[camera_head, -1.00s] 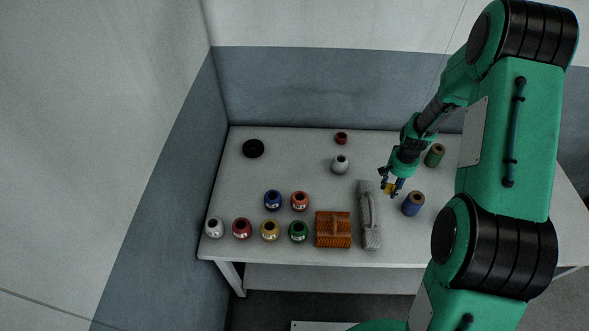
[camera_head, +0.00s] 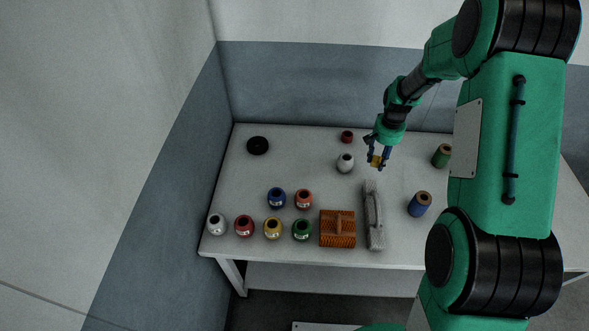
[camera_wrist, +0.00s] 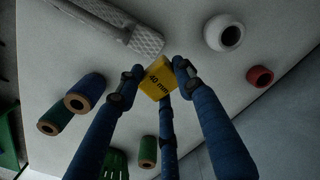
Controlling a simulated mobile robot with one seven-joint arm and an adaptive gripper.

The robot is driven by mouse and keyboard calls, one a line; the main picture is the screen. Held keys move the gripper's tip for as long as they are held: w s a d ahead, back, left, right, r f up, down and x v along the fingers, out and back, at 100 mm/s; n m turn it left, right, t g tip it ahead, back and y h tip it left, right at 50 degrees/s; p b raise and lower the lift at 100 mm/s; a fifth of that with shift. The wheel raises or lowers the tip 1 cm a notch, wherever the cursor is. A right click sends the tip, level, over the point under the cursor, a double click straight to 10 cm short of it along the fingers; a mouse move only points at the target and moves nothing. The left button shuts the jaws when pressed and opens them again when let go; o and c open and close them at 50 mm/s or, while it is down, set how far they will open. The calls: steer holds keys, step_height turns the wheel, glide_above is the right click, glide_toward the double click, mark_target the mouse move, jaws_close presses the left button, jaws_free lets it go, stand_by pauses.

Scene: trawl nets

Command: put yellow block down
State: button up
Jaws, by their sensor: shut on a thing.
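The yellow block (camera_wrist: 158,80) is held between the blue fingers of my gripper (camera_wrist: 155,75) in the wrist view, with "40 mm" marked on it. In the head view the yellow block (camera_head: 376,160) shows small between the fingertips of my gripper (camera_head: 377,162). My gripper is shut on it and points down over the far middle of the table (camera_head: 300,165). I cannot tell the exact height of the block above the table.
The white pot (camera_head: 345,163) and a small dark red pot (camera_head: 347,137) stand close by on the left. Several coloured pots stand front left.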

steer(key=w+a+n+b, duration=0.2)
steer(key=w+a+b, duration=0.35)
steer(key=a, duration=1.05)
steer(key=n+b, duration=0.1)
steer(key=b, duration=0.1)
glide_above(294, 166)
steer(key=shift+f, duration=2.25)
steer(key=shift+d, duration=0.1)
steer(key=shift+f+b, duration=0.5)
steer(key=shift+f, duration=2.6)
steer(key=shift+f+b, duration=0.45)
steer(key=shift+f, duration=1.45)
steer(key=shift+f, duration=0.15)
